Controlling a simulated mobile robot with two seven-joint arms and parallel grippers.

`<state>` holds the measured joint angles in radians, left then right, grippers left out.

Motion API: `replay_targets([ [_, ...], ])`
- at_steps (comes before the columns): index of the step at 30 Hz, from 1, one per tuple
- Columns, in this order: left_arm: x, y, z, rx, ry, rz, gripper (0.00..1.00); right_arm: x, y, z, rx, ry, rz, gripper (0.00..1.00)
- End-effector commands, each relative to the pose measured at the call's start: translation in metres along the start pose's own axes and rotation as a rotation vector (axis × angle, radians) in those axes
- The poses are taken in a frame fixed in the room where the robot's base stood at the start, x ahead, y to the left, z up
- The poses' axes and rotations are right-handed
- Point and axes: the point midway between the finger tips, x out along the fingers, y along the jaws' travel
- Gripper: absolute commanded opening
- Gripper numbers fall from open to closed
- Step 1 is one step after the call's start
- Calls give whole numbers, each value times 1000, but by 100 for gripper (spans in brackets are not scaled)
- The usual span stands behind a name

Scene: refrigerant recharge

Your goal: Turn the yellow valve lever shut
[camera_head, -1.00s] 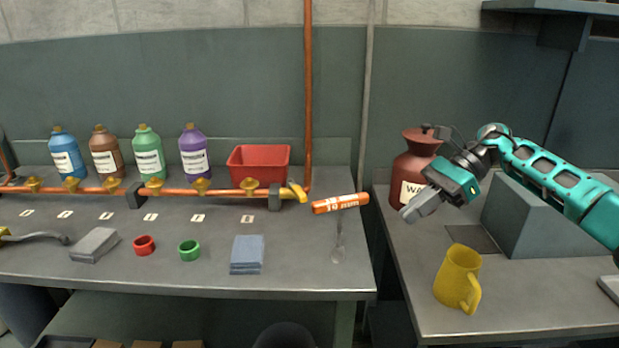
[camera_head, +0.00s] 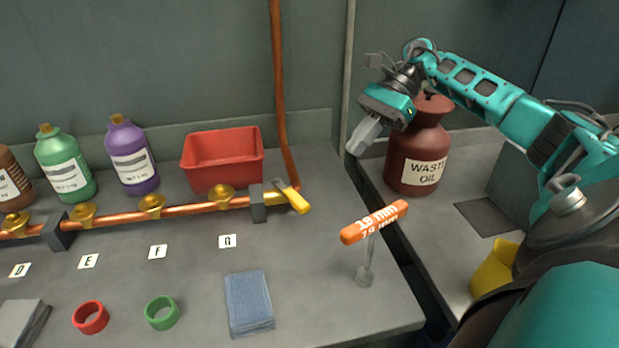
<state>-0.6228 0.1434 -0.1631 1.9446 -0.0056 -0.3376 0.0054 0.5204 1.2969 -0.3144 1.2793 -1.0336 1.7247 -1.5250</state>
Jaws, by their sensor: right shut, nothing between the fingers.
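The yellow valve lever (camera_head: 293,199) sits at the right end of the copper pipe (camera_head: 185,211), just right of a dark grey pipe clamp (camera_head: 257,203). It slants down to the right, at an angle to the pipe. My left gripper is not in view.
A red bin (camera_head: 222,160) stands behind the pipe. The waste oil jug (camera_head: 414,150) and a yellow mug (camera_head: 494,269) stand on the right bench, beyond a gap.

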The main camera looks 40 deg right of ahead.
Motion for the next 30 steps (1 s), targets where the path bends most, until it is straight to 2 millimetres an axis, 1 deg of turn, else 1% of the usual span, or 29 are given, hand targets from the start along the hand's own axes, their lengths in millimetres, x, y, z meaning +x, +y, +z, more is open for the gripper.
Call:
replay_targets([
  [1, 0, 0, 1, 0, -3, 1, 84, 11, 2, 0, 1, -1, 6, 0],
  [6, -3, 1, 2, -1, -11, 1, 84, 47, 1, 1, 1, -2, 6, 0],
  [12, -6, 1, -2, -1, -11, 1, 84, 87, 1, 3, -1, -4, 4, 0],
  [15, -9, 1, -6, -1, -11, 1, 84, 96, 1, 16, -3, -3, 2, 0],
  [19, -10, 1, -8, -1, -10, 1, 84, 107, 0, 24, -1, -2, 2, 0],
  [24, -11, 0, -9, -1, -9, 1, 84, 112, 0, 28, 2, -2, 0, 0],
  [30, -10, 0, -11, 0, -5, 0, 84, 112, 0, 28, 1, -2, 0, 0],
])
